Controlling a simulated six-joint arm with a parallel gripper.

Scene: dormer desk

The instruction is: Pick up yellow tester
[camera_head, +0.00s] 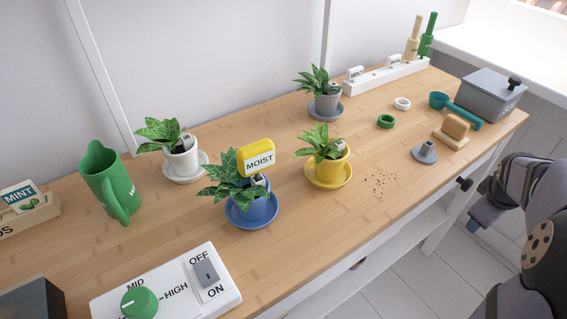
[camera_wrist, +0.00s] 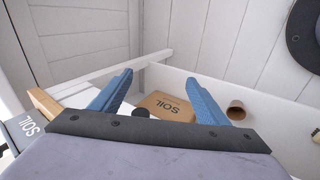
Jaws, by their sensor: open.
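The yellow tester (camera_head: 256,157) has a block-shaped head with a white label reading MOIST. It stands at the blue pot (camera_head: 257,210), above the plant's leaves, in the head view; its lower part is hidden in the pot. The blue pot stands on a blue saucer (camera_head: 238,217). My gripper (camera_wrist: 166,98) shows in the wrist view with two blue fingers wide apart and nothing between them. It points away from the desk top, toward the floor area, far from the tester. In the head view only my arm shows at the right edge.
A yellow pot (camera_head: 327,171), a white pot (camera_head: 183,160) and a grey pot (camera_head: 325,103) hold plants around the blue one. A green watering can (camera_head: 107,184) and a switch panel (camera_head: 222,299) stand left and front. Spilled soil (camera_head: 380,182) lies right. The front middle desk is clear.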

